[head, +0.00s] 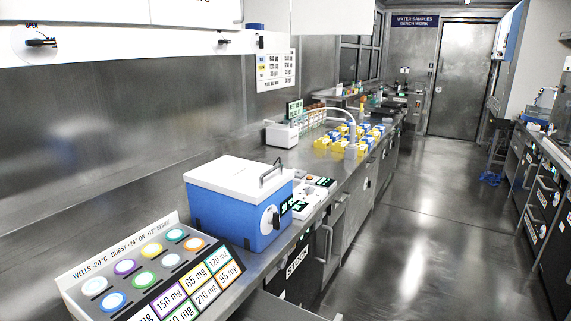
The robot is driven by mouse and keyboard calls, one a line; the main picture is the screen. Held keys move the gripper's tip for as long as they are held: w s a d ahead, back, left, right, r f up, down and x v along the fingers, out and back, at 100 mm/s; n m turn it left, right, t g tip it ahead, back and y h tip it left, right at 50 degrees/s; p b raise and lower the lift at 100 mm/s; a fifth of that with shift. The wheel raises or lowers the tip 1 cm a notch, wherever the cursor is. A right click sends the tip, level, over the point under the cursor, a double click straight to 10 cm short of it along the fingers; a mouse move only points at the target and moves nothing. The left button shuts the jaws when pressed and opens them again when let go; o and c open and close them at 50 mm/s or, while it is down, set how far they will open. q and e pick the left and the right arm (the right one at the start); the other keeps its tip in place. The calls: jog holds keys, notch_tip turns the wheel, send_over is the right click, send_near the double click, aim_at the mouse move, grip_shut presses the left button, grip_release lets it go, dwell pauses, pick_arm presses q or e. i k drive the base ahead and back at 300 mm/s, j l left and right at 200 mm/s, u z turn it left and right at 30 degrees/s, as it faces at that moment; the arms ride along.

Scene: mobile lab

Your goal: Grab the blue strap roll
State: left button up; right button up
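I cannot pick out a blue strap roll for certain. A small blue item (491,178) lies on the floor at the right, by the foot of the right-hand bench; it is too small to tell what it is. Another small blue piece (255,26) shows at the top, by the end of the wall cabinet, and is also unclear. Neither of my grippers is in view.
A blue cooler box (232,228) with a white lid stands on the left steel bench (262,266). In front of it is a sloped panel (150,272) with coloured wells. Yellow and blue racks (323,144) stand farther along. The aisle floor (415,235) is clear towards the door (459,80).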

aim_at(249, 26)
jog(key=i+l+u, duration=0.35)
jog(key=l, duration=0.25)
jog(key=i+l+u, duration=0.4)
jog(key=l, duration=0.3)
jog(key=i+l+u, duration=0.2)
jog(key=l, duration=0.15)
jog(key=l+u, duration=0.15)
jog(key=l, duration=0.25)
jog(key=i+l+u, duration=0.2)
jog(key=l, duration=0.25)
jog(key=l+u, duration=0.2)
jog(key=l, duration=0.2)
